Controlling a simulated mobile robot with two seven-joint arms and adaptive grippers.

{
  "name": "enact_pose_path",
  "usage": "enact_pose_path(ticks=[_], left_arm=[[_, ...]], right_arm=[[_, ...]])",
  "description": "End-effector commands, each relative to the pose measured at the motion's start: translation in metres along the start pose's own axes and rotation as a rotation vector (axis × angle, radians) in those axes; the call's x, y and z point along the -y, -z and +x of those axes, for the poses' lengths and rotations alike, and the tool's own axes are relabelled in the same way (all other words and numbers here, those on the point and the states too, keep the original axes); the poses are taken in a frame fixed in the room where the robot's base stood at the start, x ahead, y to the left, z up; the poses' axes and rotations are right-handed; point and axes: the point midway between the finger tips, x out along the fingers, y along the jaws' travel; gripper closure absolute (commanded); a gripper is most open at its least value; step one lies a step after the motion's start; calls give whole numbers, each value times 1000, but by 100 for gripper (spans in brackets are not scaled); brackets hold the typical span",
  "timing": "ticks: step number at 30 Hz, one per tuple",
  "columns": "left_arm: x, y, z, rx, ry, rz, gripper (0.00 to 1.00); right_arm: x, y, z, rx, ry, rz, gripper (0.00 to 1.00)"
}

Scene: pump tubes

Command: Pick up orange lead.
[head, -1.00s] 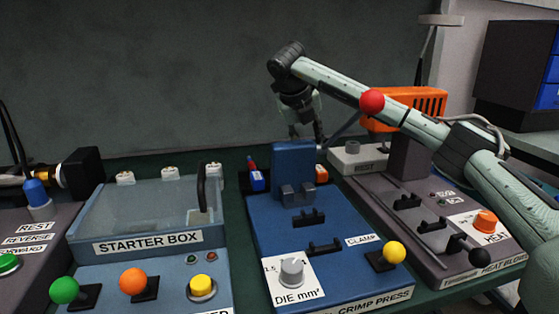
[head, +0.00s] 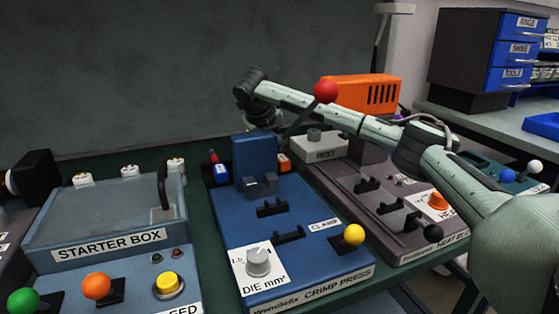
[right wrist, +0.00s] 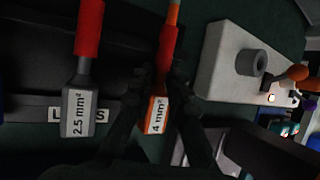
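The orange lead (right wrist: 156,114) shows in the right wrist view, with a "4 mm²" label and a red sleeve above its orange body. My right gripper (right wrist: 163,77) has its two dark fingers on either side of this lead. Whether they touch it is too dark to tell. In the head view an orange labelled block (head: 284,162) shows just behind the crimp press, probably the same lead. There my right gripper is hidden behind the press and arm. My left gripper is not in view.
A grey "2.5 mm²" lead (right wrist: 79,112) hangs left of the orange one. A pale block with a round socket (right wrist: 225,75) is to the right. The blue crimp press (head: 290,235) with its red-knobbed lever, the starter box (head: 110,243) and the orange heat blower (head: 362,93) crowd the bench.

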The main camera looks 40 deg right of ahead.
Motion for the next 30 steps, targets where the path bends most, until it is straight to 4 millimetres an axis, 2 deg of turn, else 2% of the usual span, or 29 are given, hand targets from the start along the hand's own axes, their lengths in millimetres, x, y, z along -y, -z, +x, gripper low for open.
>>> enact_pose_path(ticks=[1,3,16,20,30], left_arm=[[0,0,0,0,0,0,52],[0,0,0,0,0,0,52],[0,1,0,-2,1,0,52],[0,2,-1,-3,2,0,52],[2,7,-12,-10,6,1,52]], right_arm=[[0,0,0,0,0,0,94],[0,0,0,0,0,0,100],[2,-2,-4,1,0,1,100],[8,-9,-20,4,-1,2,100],[33,-32,-75,3,-1,1,100]])
